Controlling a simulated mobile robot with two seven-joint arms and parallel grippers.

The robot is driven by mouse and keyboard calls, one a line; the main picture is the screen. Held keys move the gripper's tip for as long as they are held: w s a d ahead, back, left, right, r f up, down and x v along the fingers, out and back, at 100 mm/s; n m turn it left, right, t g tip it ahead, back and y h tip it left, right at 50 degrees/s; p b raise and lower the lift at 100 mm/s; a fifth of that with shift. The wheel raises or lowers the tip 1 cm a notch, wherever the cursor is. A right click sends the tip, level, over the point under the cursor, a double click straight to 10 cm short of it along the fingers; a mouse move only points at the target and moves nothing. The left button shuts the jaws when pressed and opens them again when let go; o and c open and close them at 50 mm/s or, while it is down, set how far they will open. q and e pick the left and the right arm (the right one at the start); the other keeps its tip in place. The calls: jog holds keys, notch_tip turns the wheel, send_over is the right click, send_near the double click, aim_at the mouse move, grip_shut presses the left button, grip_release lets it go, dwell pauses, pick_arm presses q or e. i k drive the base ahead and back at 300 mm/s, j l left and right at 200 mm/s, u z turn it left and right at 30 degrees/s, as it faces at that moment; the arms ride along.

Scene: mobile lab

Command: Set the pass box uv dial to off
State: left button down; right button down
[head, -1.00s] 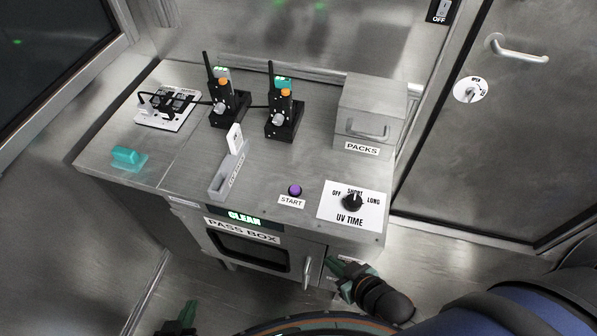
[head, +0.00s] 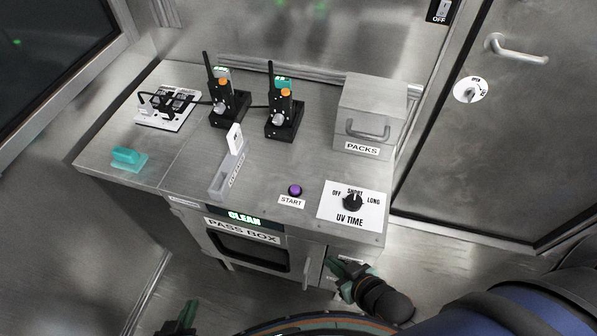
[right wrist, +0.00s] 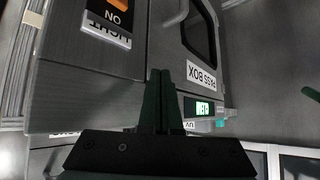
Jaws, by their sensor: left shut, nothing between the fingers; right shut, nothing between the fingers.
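The UV dial (head: 352,201) is a black knob on a white plate marked OFF, SHORT, LONG and UV TIME, at the front right of the metal worktop. Its pointer appears to be at SHORT. The pass box (head: 250,250) is below the worktop front, with a green CLEAN display above its door. My right gripper (head: 335,265) is shut and empty, below and in front of the dial, beside the pass box door handle. Its shut fingers also show in the right wrist view (right wrist: 159,100). My left gripper (head: 187,315) is low at the bottom edge, shut and away from the worktop.
A purple START button (head: 295,190) is left of the dial plate. A PACKS box (head: 370,112) stands behind it. Two radios in chargers (head: 228,105) (head: 284,112), a grey holder (head: 230,172) and a teal block (head: 128,158) are further left. The space above the dial is clear.

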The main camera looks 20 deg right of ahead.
aim_at(353, 203)
jog(key=z, duration=1.1)
